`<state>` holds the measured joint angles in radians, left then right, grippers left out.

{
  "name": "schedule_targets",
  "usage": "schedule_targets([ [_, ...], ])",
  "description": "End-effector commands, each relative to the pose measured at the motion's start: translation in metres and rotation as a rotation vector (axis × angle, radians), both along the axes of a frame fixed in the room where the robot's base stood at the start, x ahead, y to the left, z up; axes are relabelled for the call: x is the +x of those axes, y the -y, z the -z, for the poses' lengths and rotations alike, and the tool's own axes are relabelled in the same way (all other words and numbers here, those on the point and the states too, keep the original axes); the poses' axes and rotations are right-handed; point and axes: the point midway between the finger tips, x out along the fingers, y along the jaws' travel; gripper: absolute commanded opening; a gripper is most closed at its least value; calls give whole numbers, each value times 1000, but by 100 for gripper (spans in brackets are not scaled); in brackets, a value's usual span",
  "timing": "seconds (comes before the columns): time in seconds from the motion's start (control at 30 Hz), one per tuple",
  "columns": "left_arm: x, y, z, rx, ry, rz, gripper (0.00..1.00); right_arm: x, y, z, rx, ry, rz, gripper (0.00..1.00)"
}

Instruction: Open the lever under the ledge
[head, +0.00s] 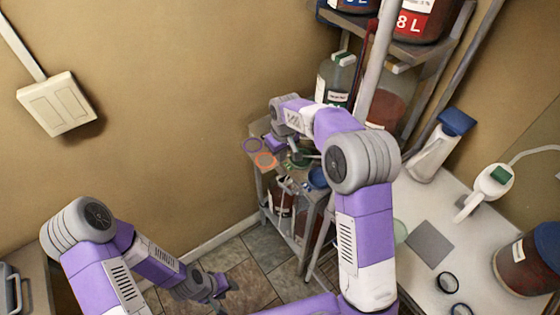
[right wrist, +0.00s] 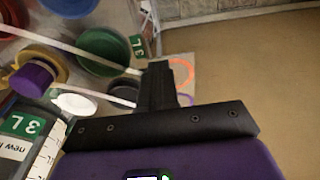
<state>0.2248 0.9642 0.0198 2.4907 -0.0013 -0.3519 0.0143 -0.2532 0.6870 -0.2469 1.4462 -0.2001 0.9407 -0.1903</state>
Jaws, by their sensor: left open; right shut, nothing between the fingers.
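I cannot clearly make out the lever. A small pale piece (head: 398,66) shows under the upper shelf board (head: 440,42) in the head view, but I cannot tell whether it is the lever. My right gripper (head: 298,158) is over the low rack at the back, below and left of that board. In the right wrist view its fingers (right wrist: 166,85) are shut and empty, with no lever seen between them. My left gripper (head: 218,288) is open and empty, low over the tiled floor at the lower left.
An orange ring (head: 265,159) and a purple ring (head: 253,145) lie on the low rack. A green-labelled bottle (head: 335,80) and a reddish container (head: 388,102) stand behind my right arm. The white counter (head: 400,205) at right holds a blue-lidded container (head: 530,262).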

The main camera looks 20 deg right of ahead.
Motion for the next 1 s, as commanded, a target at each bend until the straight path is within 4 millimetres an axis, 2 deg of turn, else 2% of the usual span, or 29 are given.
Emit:
schedule_targets([
  [0.03, 0, 0, 2, 0, -1, 0, 43, 0, 0, 12, -1, -6, 1, 0],
  [0.3, 0, 0, 9, 0, -1, 0, 43, 5, -2, 71, 0, -7, 1, 0],
  [0.43, 0, 0, 12, 0, 0, 0, 43, 8, -3, 95, 0, -5, 2, 0],
  [0.5, 0, 0, 13, 0, 0, 0, 43, 2, -1, 104, 1, -5, 3, 0],
  [0.7, 0, 0, 14, 0, 0, 0, 43, -5, 2, 122, 2, -3, 3, 0],
  [1.0, 0, 0, 14, 0, 0, 0, 43, -6, 2, 125, 2, -2, 2, 0],
])
